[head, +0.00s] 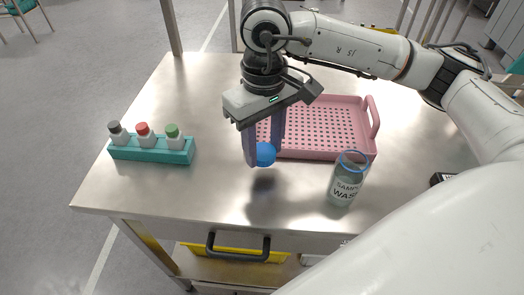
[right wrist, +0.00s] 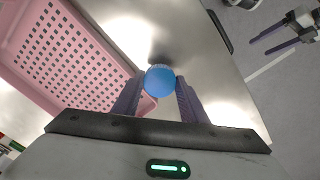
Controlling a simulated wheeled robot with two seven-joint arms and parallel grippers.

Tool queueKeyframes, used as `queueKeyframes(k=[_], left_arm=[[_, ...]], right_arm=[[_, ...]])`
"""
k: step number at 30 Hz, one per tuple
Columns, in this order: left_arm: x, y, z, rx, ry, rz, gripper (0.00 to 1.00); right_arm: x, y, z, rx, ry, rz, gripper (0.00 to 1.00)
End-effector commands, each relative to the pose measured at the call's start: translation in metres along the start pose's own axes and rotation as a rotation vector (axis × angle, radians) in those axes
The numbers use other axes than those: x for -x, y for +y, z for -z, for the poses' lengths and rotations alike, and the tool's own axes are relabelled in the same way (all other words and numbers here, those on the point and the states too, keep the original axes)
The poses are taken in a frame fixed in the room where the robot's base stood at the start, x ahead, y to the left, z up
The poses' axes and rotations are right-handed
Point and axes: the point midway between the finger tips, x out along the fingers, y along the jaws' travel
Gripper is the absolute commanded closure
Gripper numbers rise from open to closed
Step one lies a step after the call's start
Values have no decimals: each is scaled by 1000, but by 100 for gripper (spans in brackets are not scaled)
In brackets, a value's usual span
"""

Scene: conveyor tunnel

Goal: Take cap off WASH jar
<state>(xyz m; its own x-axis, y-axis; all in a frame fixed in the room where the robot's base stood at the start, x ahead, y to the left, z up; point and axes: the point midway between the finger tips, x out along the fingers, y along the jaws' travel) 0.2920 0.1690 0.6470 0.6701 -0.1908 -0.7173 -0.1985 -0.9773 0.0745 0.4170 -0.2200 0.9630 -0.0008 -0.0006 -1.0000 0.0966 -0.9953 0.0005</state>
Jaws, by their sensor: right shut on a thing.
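The WASH jar (head: 344,183) is a clear glass jar with a "SAMPLE WASH" label and a blue ring at its mouth. It stands upright on the table at the right front, and no cap shows on it. My right gripper (head: 264,155) is shut on a round blue cap (head: 265,154), left of the jar and apart from it. The cap is above the table, with its shadow below. The right wrist view shows the cap (right wrist: 160,81) between the fingertips. My left gripper (right wrist: 286,35) shows only in that view, at the upper right, with its fingers apart.
A pink perforated tray (head: 340,112) lies behind the jar and right gripper. A teal rack (head: 150,150) with grey-, red- and green-capped bottles stands at the left. The metal table (head: 215,205) is clear between rack and jar. A dark handle (head: 238,250) is below its front edge.

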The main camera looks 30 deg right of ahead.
Motion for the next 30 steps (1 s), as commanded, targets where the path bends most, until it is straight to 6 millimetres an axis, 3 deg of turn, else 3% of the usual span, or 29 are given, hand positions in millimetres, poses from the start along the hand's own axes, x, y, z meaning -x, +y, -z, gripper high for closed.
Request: queueKeyframes(k=[12, 23, 24, 25, 30], left_arm=[[4, 1, 4, -1, -1, -1, 33], [-2, 0, 9, -3, 14, 0, 33], [-2, 0, 9, -3, 15, 0, 33], [-1, 0, 10, -3, 14, 0, 33], [-1, 0, 10, -3, 14, 0, 33]], right_arm=[[-44, 0, 0, 0, -1, 1, 88], [-49, 0, 0, -1, 2, 1, 88], [-49, 0, 0, -1, 2, 1, 60], [-48, 0, 0, -1, 2, 1, 54], [-47, 0, 0, -1, 2, 1, 53]])
